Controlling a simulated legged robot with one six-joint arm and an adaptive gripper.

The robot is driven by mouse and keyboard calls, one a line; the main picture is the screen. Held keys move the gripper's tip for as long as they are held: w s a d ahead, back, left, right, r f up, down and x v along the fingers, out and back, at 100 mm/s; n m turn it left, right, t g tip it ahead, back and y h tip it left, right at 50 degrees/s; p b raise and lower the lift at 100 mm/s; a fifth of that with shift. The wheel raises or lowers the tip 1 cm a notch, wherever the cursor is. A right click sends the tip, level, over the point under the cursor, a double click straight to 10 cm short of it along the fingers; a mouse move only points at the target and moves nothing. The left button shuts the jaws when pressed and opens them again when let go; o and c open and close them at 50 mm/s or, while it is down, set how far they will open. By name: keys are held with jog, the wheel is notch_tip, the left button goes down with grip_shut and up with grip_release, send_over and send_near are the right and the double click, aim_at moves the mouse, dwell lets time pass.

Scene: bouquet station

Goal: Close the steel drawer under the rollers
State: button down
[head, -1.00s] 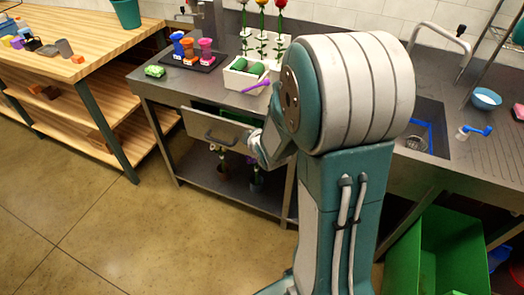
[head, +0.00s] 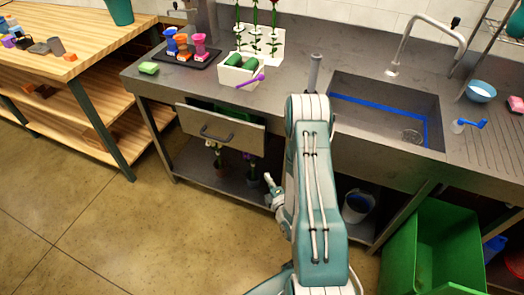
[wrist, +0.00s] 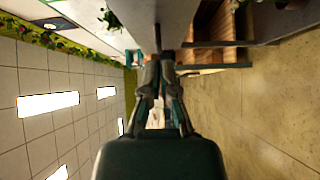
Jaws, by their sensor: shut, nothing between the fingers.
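The steel drawer (head: 242,136) hangs under the counter at the left, below a white box with green rollers (head: 241,62). It stands partly open: its front sticks out from the counter and a green interior shows behind the top edge. In the wrist view my gripper's fingers (wrist: 158,62) are together, beside a grey surface I cannot identify for sure.
A lower shelf (head: 200,168) under the drawer holds flowers. The sink (head: 375,105) is right of my arm. A white bucket (head: 358,206) and a green bin (head: 432,255) stand at the lower right. The floor in front of the drawer is clear.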

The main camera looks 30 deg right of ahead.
send_near(258, 144)
jog(key=w+a, duration=0.2)
jog(key=w, duration=0.2)
jog(key=shift+w+d, duration=1.3)
jog(key=shift+d, duration=0.2)
jog(key=w+d, duration=0.1)
jog(key=d, duration=0.1)
jog(key=w+d, duration=0.2)
jog(key=shift+w, duration=0.1)
